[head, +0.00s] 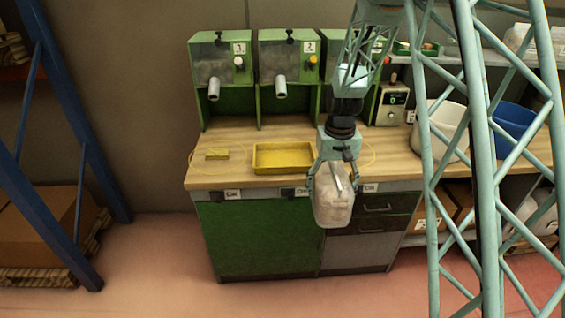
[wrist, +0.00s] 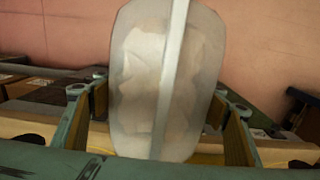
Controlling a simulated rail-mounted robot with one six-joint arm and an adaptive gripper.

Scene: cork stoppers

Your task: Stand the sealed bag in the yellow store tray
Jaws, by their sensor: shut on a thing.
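The sealed bag (head: 333,198) is pale and translucent with a light seal strip along it. My gripper (head: 333,172) is shut on its upper part and holds it in front of the bench's front edge, to the right of the yellow tray. In the wrist view the bag (wrist: 150,90) fills the middle, between the two fingers of my gripper (wrist: 165,130). The yellow store tray (head: 283,171) sits on the wooden bench top, left of my gripper, and looks empty. Its right end is close to my gripper in the head view.
A small yellow block (head: 217,154) lies on the bench left of the tray. Green dispensers (head: 222,68) stand along the back. A white bin (head: 447,128) and a blue bin (head: 512,125) stand at the right. My lattice column covers part of the right side.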

